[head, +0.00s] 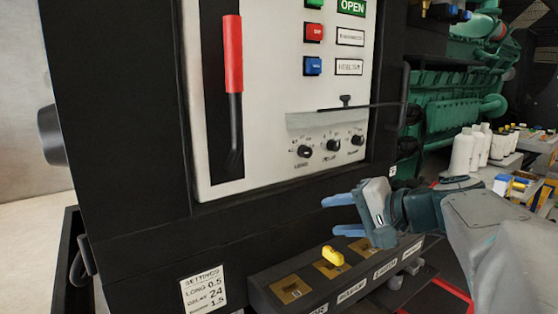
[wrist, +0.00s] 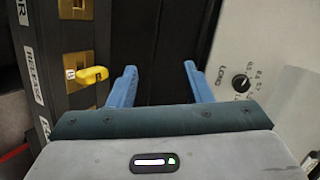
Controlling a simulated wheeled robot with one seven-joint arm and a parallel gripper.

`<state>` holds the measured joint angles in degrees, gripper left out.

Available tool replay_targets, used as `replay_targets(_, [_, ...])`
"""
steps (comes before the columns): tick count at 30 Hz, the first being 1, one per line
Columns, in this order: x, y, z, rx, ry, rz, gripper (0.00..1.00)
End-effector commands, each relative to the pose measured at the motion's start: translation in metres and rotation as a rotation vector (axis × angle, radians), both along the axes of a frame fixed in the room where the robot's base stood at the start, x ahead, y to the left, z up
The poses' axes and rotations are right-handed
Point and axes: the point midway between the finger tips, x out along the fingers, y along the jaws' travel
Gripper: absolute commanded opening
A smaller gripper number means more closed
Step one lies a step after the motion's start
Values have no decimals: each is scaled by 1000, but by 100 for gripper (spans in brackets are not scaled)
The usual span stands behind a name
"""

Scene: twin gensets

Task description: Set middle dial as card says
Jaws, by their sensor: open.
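My gripper (head: 331,215) is open and empty, below the dials and apart from the panel. The wrist view shows its blue fingers (wrist: 159,68) spread, with one dial (wrist: 240,83) to their right.
A cover edge with a black knob (head: 346,101) juts out above the dials. A red-handled lever (head: 233,80) stands left on the panel. Below my gripper, a ledge holds brass plates and a yellow handle (head: 333,256), also in the wrist view (wrist: 92,75). White bottles stand right.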

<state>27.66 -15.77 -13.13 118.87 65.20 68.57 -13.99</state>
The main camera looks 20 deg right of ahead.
Motion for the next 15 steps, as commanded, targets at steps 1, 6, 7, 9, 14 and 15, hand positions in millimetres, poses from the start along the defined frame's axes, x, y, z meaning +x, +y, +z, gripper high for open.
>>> replay_targets(1, [3, -24, 12, 43, -71, -54, 45])
replay_targets(6, [2, -78, 63, 133, -279, -164, 45])
replay_targets(7, [1, -85, 69, 140, -306, -176, 45])
replay_targets(9, [-3, -97, 80, 153, -353, -199, 45])
replay_targets(14, [0, -105, 92, 164, -396, -215, 45])
replay_targets(15, [3, -104, 92, 164, -396, -215, 45])
